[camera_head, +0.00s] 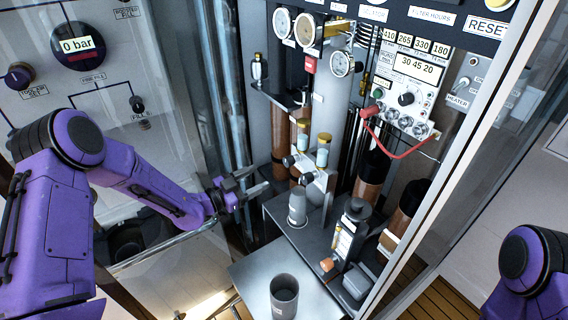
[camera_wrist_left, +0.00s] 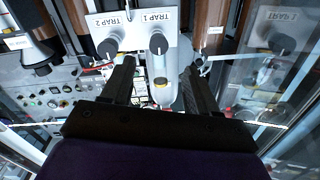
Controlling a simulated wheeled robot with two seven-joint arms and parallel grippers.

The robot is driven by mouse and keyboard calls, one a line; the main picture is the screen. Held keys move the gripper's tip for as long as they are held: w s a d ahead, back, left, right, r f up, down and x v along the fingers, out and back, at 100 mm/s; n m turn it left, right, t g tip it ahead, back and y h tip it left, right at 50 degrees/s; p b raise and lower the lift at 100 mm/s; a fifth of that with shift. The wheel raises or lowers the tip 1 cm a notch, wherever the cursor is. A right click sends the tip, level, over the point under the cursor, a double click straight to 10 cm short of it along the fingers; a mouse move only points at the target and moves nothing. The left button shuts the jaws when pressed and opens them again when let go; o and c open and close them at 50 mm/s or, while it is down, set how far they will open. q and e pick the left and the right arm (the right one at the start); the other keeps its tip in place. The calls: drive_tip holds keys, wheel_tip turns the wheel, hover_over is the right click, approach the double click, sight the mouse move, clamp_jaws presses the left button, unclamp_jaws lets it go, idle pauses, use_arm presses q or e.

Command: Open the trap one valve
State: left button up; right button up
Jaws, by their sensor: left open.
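The trap one valve is a small dark knob (camera_wrist_left: 158,42) on a white plate labelled TRAP 1, upside down in the left wrist view. In the head view the likely same knob (camera_head: 288,161) is the left one of a pair below two glass tubes. The trap two knob (camera_wrist_left: 108,48) sits beside it. My left gripper (camera_head: 256,181) is open and empty, to the left of the knobs and apart from them. In the left wrist view the trap one knob lies ahead, between the spread fingers (camera_wrist_left: 158,70). The right gripper is out of view; only part of my right arm shows.
A grey cup (camera_head: 284,292) stands on a light platform, and a grey cylinder (camera_head: 297,207) stands on the dark shelf. A red cable (camera_head: 395,148) hangs at the instrument panel. Clear panels flank the cabinet; the one at right in the wrist view mirrors the knob.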

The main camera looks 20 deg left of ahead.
sight(285, 163)
use_arm(q)
drive_tip(key=p+x, duration=0.1)
drive_tip(key=x, duration=0.9)
drive_tip(key=shift+w+d+r, duration=0.1)
drive_tip(key=shift+w+d, duration=0.15)
drive_tip(key=shift+d, duration=0.1)
drive_tip(key=c, duration=1)
